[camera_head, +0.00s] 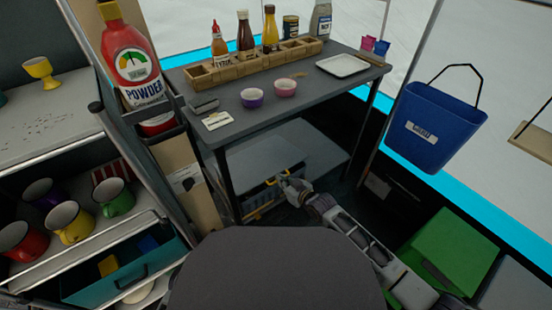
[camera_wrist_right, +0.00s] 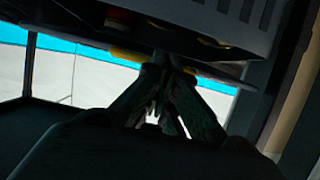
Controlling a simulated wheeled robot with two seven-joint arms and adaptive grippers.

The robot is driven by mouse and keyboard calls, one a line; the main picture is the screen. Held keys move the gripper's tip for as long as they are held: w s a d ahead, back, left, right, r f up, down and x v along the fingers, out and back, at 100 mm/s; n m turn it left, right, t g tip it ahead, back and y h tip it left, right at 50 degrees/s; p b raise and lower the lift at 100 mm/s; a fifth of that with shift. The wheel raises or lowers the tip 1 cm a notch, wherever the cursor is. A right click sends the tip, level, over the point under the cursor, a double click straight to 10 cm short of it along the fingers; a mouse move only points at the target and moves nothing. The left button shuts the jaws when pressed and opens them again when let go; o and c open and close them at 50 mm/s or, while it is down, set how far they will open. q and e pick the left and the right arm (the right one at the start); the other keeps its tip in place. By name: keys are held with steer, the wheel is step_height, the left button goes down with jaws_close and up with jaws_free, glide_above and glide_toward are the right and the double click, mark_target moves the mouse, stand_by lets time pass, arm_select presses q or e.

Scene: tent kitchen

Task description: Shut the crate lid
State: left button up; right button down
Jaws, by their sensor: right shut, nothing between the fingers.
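A grey crate (camera_head: 258,198) with yellow handle parts stands low under the dark table. A flat grey panel (camera_head: 270,155) shows above it; I cannot tell whether this is its lid or a shelf. My right gripper (camera_head: 287,182) is at the crate's right end, beside a yellow part. In the right wrist view, its fingers (camera_wrist_right: 163,62) are shut and empty, close under a slotted grey wall (camera_wrist_right: 225,22), with yellow pieces (camera_wrist_right: 128,55) alongside. I cannot tell whether they touch. My left gripper is out of view.
The table (camera_head: 300,104) above holds a wooden bottle rack (camera_head: 255,66), two small cups and a white tray (camera_head: 342,65). A shelf with mugs (camera_head: 115,196) stands left. A blue bin (camera_head: 432,125) hangs right, above a green box (camera_head: 455,250).

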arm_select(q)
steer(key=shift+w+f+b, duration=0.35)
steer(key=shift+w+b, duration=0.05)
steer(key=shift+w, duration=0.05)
arm_select(e)
steer(key=f, duration=0.4)
steer(key=shift+s+d+f, duration=0.2)
steer(key=shift+s, duration=0.15)
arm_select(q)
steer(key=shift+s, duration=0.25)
arm_select(e)
steer(key=shift+r, duration=0.15)
